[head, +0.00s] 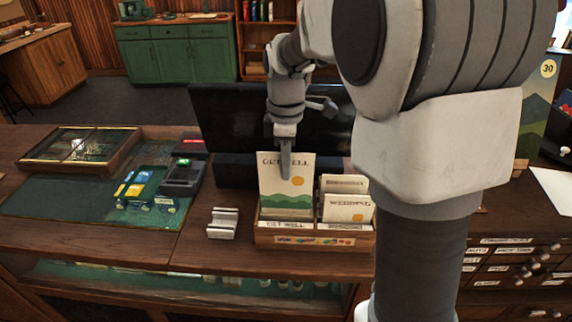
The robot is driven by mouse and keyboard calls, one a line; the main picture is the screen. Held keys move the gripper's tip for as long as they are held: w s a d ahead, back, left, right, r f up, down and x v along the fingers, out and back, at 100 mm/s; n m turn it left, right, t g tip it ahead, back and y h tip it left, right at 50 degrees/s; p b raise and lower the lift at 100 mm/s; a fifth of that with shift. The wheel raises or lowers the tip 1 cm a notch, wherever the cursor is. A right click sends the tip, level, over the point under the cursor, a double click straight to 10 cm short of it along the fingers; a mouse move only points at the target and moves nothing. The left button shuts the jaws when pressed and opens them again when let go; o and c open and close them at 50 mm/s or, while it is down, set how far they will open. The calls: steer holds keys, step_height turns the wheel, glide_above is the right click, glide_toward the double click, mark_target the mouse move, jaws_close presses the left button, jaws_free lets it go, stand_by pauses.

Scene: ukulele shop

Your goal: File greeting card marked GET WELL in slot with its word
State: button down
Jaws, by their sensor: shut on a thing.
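The GET WELL card (273,186) is cream with a green hill and an orange sun. It stands upright, its lower end at or in the left compartment of a wooden card box (314,241). That compartment's front label reads GET WELL (285,224). My gripper (286,165) points down and is shut on the card's top edge, covering part of its title. The box's right side holds a card reading WEDDING (348,208) and another card (344,184) behind it. Whether the card's bottom touches the slot floor is hidden.
A small metal holder (223,223) stands left of the box. A card terminal (183,178) and a glass-topped case (82,148) are farther left. A dark monitor (225,120) stands behind the box. Small labelled drawers (510,262) are at right. The counter's front left is clear.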

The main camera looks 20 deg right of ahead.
mark_target(286, 200)
steer(key=shift+f+b, duration=3.55)
steer(key=shift+f, duration=1.6)
steer(key=c, duration=1)
jaws_free()
steer(key=shift+o, duration=0.2)
step_height(286, 200, up, 18)
steer(key=shift+f+p, duration=0.25)
steer(key=shift+p, duration=0.6)
steer(key=s+f+m+t, duration=0.2)
steer(key=s+f+m, duration=0.1)
steer(key=s+m, duration=0.4)
steer(key=s+f+m+t, duration=0.3)
steer(key=s+m, duration=0.4)
steer(key=s, duration=0.6)
steer(key=shift+s+t, duration=0.2)
steer(key=shift+t, duration=0.1)
